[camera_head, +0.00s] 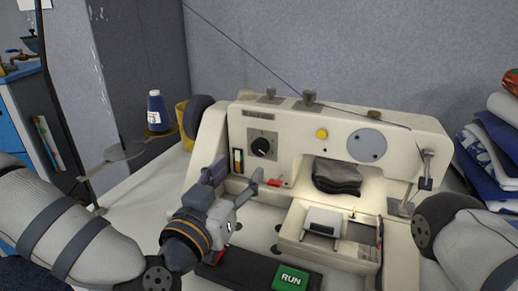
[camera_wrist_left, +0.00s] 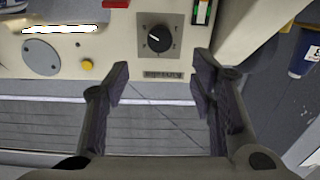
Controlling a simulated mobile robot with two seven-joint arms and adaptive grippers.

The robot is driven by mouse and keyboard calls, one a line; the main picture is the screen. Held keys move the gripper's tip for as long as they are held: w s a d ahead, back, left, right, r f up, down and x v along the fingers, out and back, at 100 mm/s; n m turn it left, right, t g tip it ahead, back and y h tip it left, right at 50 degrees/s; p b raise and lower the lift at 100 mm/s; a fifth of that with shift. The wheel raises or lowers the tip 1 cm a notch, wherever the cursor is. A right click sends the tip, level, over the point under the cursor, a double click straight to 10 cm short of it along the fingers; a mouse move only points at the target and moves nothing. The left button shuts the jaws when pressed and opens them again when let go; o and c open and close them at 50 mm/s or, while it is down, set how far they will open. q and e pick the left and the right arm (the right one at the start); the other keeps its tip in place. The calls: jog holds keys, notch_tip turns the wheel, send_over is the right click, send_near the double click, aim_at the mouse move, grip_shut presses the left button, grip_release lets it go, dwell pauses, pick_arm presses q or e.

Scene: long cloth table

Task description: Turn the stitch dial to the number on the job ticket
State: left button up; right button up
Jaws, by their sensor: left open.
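The stitch dial (camera_head: 263,147) is a black round knob on a grey square plate on the front of the cream sewing machine (camera_head: 294,141). In the left wrist view the dial (camera_wrist_left: 158,38) shows a white pointer line aimed up and left; marks around it are too small to read. My left gripper (camera_head: 236,178) is open and empty, in front of and below the dial. In the wrist view its fingers (camera_wrist_left: 160,84) stand apart, with the dial beyond the gap, untouched. I cannot make out a job ticket. My right gripper is out of view.
A yellow button (camera_head: 322,133) and round grey plate (camera_head: 367,145) sit right of the dial. A green RUN button (camera_head: 290,278) is on a black box below.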

aim_at(258, 149)
pick_arm(q)
jog(key=x, duration=0.8)
jog(key=shift+f+b, duration=0.3)
jog(key=shift+b, duration=0.05)
jog(key=shift+w+d+r, duration=0.1)
jog(key=shift+w+d, duration=0.2)
jog(key=shift+w, duration=0.3)
jog(key=c, duration=1.1)
